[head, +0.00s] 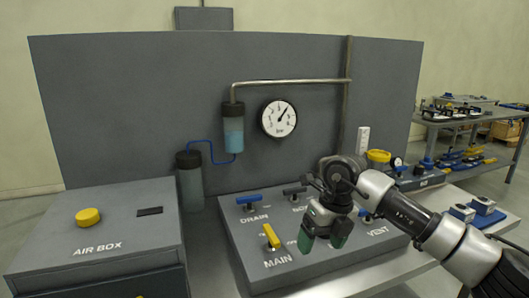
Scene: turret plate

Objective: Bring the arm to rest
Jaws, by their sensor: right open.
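My right arm comes in from the lower right of the head view. Its gripper (323,243) is open and empty, with two green fingertips apart. It hangs over the front of the grey valve panel (300,275), to the right of the yellow MAIN handle (271,236). The fingers appear clear of that handle, though the exact gap is hard to judge. The gripper and wrist hide the panel's middle, including part of one label. My left gripper is not in view.
Blue DRAIN handle (249,199) and a dark handle (294,191) stand behind. The AIR BOX (150,225) with a yellow button (88,217) is at left. A tall grey board (130,110) carries a gauge (278,118).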

